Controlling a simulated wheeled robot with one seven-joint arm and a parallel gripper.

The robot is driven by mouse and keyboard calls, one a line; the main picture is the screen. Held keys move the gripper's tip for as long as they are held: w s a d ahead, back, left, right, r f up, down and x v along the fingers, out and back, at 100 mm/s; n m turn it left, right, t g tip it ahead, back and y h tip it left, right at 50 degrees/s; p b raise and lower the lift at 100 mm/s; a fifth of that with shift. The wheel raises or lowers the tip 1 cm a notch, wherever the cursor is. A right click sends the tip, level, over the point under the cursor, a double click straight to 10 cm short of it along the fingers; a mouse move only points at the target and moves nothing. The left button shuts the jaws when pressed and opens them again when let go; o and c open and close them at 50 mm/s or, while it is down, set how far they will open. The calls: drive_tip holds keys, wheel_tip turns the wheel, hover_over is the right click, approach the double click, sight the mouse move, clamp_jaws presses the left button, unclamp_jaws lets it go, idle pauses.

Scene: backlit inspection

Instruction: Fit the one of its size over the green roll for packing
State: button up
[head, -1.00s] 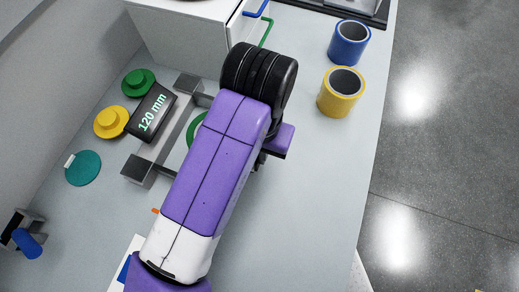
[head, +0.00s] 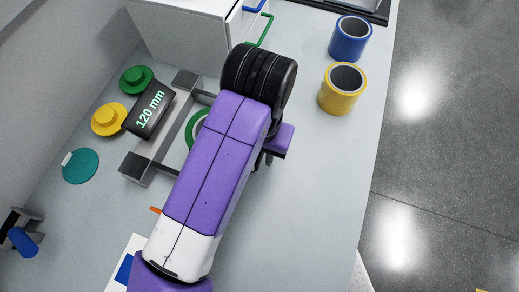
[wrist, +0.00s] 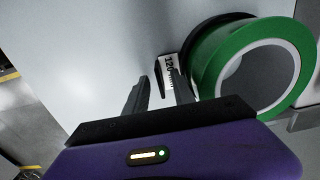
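The green roll (head: 196,126) lies in a grey measuring fixture (head: 137,168), mostly hidden by my arm in the head view. In the wrist view the green roll (wrist: 208,72) stands large at right, its pale core ring and dark hollow showing. A white tag (wrist: 168,72) reading "120" shows beside it. A green stepped disc (head: 136,79) and a yellow stepped disc (head: 108,119) lie left of the fixture.
A dark display (head: 150,110) reads "120 mm". A blue roll (head: 350,38) and a yellow roll (head: 342,88) stand near the right edge. A teal disc (head: 80,166) lies at left. A white cabinet (head: 185,38) stands behind. The table's right front is clear.

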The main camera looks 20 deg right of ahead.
drive_tip(key=shift+r, duration=0.1)
drive_tip(key=shift+r, duration=3.8)
